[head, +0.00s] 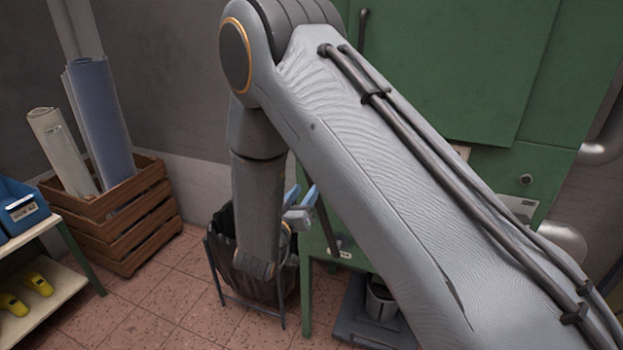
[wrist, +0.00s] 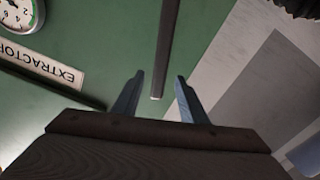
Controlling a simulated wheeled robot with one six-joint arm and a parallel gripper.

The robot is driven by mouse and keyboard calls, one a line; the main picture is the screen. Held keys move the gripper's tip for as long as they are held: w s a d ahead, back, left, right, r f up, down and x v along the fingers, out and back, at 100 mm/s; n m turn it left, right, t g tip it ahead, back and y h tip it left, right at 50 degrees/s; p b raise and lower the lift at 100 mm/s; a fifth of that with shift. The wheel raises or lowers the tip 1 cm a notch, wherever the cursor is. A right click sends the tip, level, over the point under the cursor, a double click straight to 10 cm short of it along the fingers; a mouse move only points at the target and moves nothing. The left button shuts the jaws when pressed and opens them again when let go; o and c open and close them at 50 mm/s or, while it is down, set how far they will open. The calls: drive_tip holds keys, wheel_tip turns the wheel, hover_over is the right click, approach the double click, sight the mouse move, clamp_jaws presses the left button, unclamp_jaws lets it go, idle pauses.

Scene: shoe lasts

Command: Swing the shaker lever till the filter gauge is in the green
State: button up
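The shaker lever looks to be the dark bar (wrist: 166,45) in the wrist view. It runs down from the top edge and its pale-tipped end shows between my fingertips. My gripper (wrist: 159,78) is open, with a gap visible on both sides of the bar; I cannot tell their difference in depth. In the head view my gripper (head: 302,193) is beside the green cabinet (head: 445,70), and a dark rod (head: 328,222) slants down just right of it.
An "EXTRACTOR" sign (wrist: 40,68) is on the green panel. A black bin bag in a stand (head: 226,262) is below my gripper. A wooden crate (head: 125,225) with rolls and a shelf (head: 65,300) with yellow shoe lasts stand left. Some tiled floor (head: 185,290) is clear.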

sight(310, 184)
drive_tip(key=p+x, duration=0.1)
drive_tip(key=x, duration=0.4)
drive_tip(key=shift+w+d+p, duration=0.15)
drive_tip(key=shift+w+p, duration=0.15)
drive_tip(key=shift+c, duration=0.4)
clamp_jaws()
